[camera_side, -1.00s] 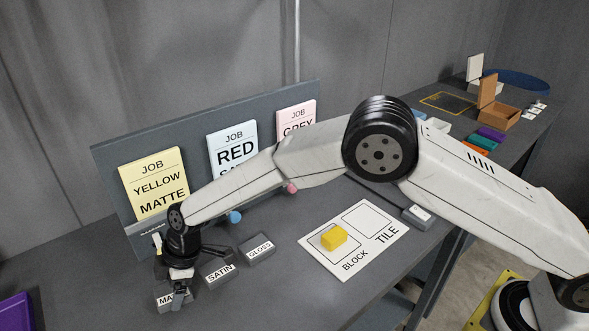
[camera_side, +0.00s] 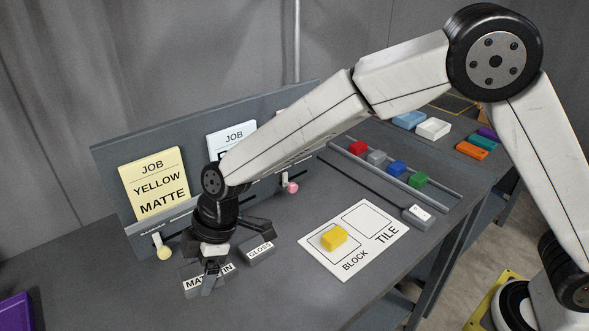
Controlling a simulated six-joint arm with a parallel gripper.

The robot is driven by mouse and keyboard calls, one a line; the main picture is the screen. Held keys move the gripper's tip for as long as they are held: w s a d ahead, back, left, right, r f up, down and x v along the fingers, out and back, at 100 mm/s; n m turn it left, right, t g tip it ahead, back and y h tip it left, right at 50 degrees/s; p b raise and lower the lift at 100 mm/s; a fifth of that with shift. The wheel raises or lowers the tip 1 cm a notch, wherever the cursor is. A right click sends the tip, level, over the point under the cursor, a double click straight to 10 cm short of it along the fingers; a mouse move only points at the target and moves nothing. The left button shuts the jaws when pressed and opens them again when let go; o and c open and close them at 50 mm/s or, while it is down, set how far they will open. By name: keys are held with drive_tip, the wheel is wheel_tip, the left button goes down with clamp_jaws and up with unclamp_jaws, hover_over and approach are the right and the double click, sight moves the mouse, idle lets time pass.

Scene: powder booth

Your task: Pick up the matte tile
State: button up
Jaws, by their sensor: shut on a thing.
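The grey matte tile (camera_side: 194,281), its white label partly covered, is between the fingers of my gripper (camera_side: 211,280). My gripper is shut on it and points down, with the tile apparently raised off the bench. The satin tile (camera_side: 230,270) is just behind and to the right, mostly hidden by the gripper and the held tile. The gloss tile (camera_side: 260,250) lies further right on the bench.
A white card (camera_side: 353,241) marked BLOCK and TILE lies to the right. A yellow block (camera_side: 334,237) sits on its BLOCK square; the TILE square is empty. Job cards stand on the board behind. A rail holds several coloured blocks further back.

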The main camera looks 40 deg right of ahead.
drive_tip(key=shift+s+d+r, duration=0.4)
drive_tip(key=shift+s+d, duration=0.1)
drive_tip(key=shift+s, duration=0.25)
drive_tip(key=shift+s+d+r, duration=0.4)
drive_tip(key=shift+s+d, duration=0.05)
drive_tip(key=shift+s, duration=0.35)
drive_tip(key=shift+s+d+r, duration=0.4)
drive_tip(key=shift+s+d, duration=0.1)
drive_tip(key=shift+s, duration=0.25)
